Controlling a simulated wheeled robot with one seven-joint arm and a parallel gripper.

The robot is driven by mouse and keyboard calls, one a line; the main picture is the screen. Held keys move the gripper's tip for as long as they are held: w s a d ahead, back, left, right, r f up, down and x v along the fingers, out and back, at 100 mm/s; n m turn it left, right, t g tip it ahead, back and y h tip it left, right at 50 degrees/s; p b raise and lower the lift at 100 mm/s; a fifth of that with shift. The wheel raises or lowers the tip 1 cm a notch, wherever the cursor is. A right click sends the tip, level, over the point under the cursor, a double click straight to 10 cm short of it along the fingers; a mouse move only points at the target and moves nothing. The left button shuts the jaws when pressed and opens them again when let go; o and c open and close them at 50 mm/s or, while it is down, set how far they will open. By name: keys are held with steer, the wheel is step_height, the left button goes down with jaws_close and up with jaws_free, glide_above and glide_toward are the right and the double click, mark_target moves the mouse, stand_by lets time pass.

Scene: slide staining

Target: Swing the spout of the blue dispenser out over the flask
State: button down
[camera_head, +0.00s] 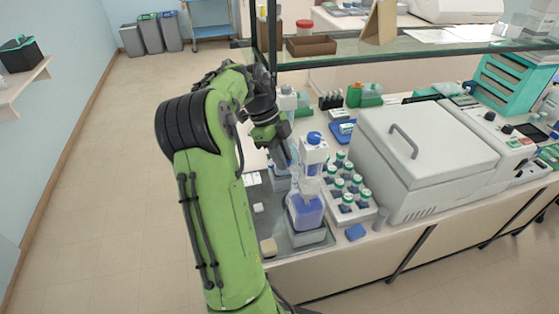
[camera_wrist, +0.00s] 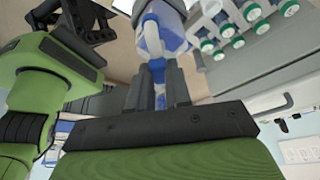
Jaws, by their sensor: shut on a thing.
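The blue dispenser (camera_head: 306,212) stands upright at the front of the bench, with blue liquid in its bottle and a white head under a blue cap. Its bottle also shows in the wrist view (camera_wrist: 165,38), beyond my fingers. My gripper (camera_head: 287,158) is at the left side of the dispenser's head, reaching down from above. In the wrist view, my gripper (camera_wrist: 157,82) is shut on a narrow blue part, which looks like the spout (camera_wrist: 157,70). My arm and the dispenser hide much of the area behind, and I cannot clearly make out the flask.
Several green-capped bottles stand in a rack (camera_head: 349,215) right of the dispenser. A large white lidded machine (camera_head: 425,150) is farther right. A glass shelf (camera_head: 400,48) runs above the back of the bench.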

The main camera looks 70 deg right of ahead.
steer(key=shift+s+d+m+t+y+p, duration=0.15)
steer(key=shift+s+d+m+y+p, duration=0.25)
steer(key=shift+m, duration=0.45)
steer(key=shift+s+d+m+t+y+p, duration=0.1)
steer(key=shift+d+m+y+p, duration=0.1)
steer(key=shift+d+m+p, duration=0.4)
steer(key=shift+s+d+m+t+y+p, duration=0.25)
steer(key=shift+d+m, duration=0.3)
steer(key=shift+m, duration=0.5)
steer(key=c, duration=1)
jaws_free()
steer(key=shift+c, duration=0.2)
steer(key=p+v, duration=0.6)
steer(key=v, duration=0.6)
